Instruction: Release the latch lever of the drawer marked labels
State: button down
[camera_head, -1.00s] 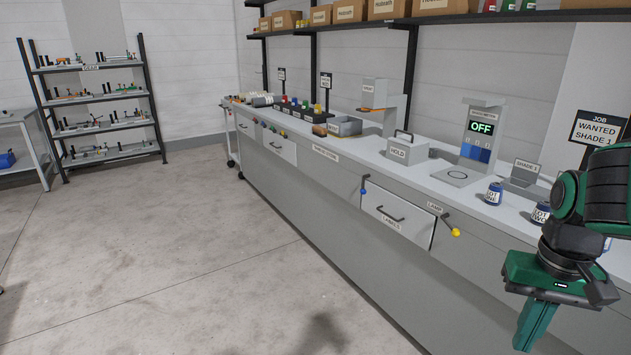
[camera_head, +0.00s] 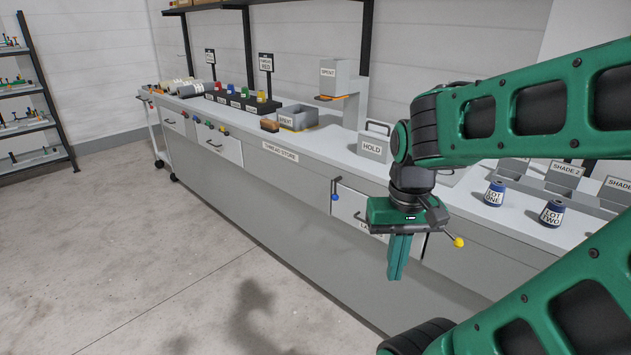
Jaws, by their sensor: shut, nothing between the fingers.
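The white drawer front marked labels (camera_head: 346,207) is in the counter's front face, and my gripper hides most of its right part and label. A lever with a blue knob (camera_head: 335,196) hangs at the drawer's left edge. A lever with a yellow knob (camera_head: 458,241) sticks out at its right, partly behind my gripper. My gripper (camera_head: 396,276) is shut and empty, with its fingers pointing down in front of the drawer. It is between the two knobs, closer to the yellow one. I cannot tell its distance from the drawer.
On the counter stand the HOLD box (camera_head: 373,146), the pots LOT ONE (camera_head: 494,194) and LOT TWO (camera_head: 552,214), and a grey bin (camera_head: 298,117). Another drawer (camera_head: 222,145) is farther left. The floor (camera_head: 190,260) left of the counter is clear.

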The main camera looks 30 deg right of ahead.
aim_at(334, 196)
jog(key=z, duration=0.45)
jog(key=i, duration=1.55)
jog(key=z, duration=0.6)
